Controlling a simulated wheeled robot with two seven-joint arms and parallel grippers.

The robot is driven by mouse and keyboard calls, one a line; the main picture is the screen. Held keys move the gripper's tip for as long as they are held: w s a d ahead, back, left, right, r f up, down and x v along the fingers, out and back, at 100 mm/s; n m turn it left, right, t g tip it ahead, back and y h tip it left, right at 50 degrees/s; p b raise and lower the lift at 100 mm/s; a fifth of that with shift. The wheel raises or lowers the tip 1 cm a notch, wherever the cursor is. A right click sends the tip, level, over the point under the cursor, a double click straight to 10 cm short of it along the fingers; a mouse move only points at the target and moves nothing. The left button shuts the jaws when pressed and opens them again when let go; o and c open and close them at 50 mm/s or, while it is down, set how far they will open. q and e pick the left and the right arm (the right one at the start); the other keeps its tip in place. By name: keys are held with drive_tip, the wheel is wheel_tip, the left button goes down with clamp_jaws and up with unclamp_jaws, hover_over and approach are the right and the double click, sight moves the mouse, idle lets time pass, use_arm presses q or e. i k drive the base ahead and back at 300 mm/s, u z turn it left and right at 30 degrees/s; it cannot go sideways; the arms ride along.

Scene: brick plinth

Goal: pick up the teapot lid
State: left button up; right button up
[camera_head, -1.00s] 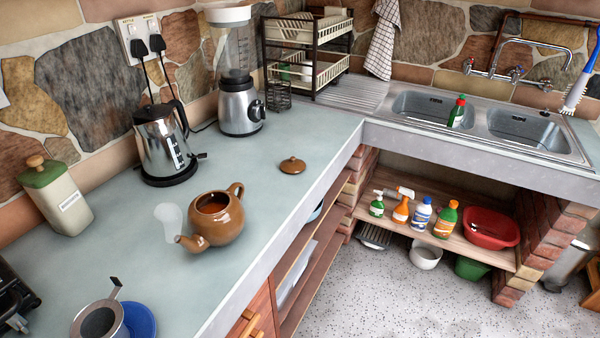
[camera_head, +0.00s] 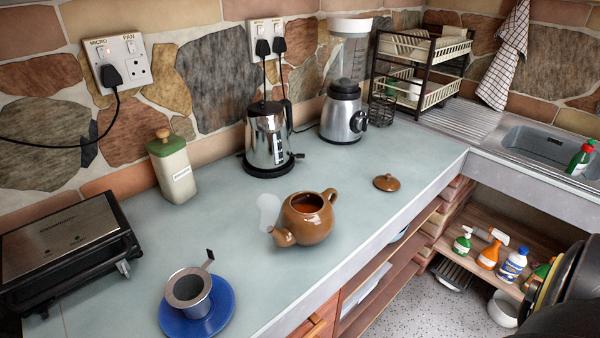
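The teapot lid (camera_head: 386,183) is a small round brown lid with a knob. It lies by itself on the pale blue-green countertop, near its front edge. The brown teapot (camera_head: 308,221) stands uncovered to the left of the lid and nearer to me. Its open top shows dark reddish-brown contents, its handle points right and its spout points left. A pale, steam-like shape hangs by the spout. Neither of my grippers can be made out in the view.
A kettle (camera_head: 267,143) and a blender (camera_head: 343,113) stand behind the teapot. A metal cup (camera_head: 190,292) on a blue saucer (camera_head: 224,314) and a black grill (camera_head: 68,250) are at left. The counter around the lid is clear. Dark rounded shapes (camera_head: 575,290) block the lower right.

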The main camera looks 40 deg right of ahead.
sight(385, 182)
drive_tip(key=u, duration=1.05)
drive_tip(key=k, duration=1.85)
drive_tip(key=z, duration=1.5)
drive_tip(key=i, duration=1.65)
